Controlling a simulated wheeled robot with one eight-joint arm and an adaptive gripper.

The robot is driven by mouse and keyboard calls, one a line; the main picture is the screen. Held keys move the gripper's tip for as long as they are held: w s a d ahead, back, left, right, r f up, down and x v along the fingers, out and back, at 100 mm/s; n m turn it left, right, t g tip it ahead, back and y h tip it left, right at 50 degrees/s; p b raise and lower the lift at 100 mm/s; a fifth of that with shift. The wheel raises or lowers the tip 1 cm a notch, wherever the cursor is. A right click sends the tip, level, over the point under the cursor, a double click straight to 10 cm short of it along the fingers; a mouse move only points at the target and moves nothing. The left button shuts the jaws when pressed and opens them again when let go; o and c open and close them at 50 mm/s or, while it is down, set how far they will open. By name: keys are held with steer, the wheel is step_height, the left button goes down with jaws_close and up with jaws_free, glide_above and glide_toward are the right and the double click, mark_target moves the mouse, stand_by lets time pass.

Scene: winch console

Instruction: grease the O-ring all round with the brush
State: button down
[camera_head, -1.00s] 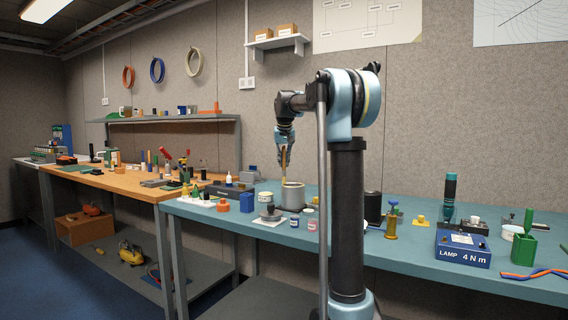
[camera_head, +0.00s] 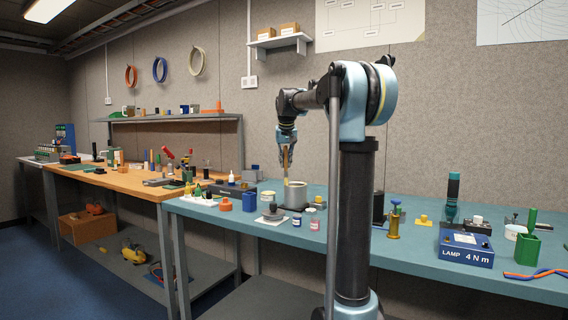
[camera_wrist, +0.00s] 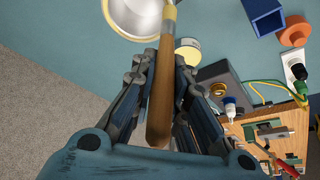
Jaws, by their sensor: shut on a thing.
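My gripper (camera_head: 285,146) is shut on the wooden handle of the brush (camera_wrist: 160,100), pointing down over the teal bench. The brush also shows in the head view (camera_head: 286,164), upright with its lower end near the top of a grey metal pot (camera_head: 294,194). I cannot tell whether the brush touches the pot. A jar with a yellowish top (camera_wrist: 188,50) stands beside the pot. I cannot pick out the O-ring in either view.
A blue open box (camera_wrist: 263,15) and an orange knob (camera_wrist: 295,34) stand near the pot. Small jars (camera_head: 315,224) stand in front of it. A blue lamp box (camera_head: 466,248) stands farther right. The wooden bench (camera_head: 130,182) adjoins on the left.

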steer(key=s+d, duration=0.1)
steer(key=d, duration=0.1)
steer(key=s+d, duration=0.1)
steer(key=s, duration=0.1)
steer(key=shift+d, duration=0.35)
stand_by(0.6)
steer(key=shift+d, duration=0.1)
steer(key=w+d, duration=0.3)
steer(key=w, duration=0.5)
steer(key=shift+d, duration=0.2)
stand_by(2.0)
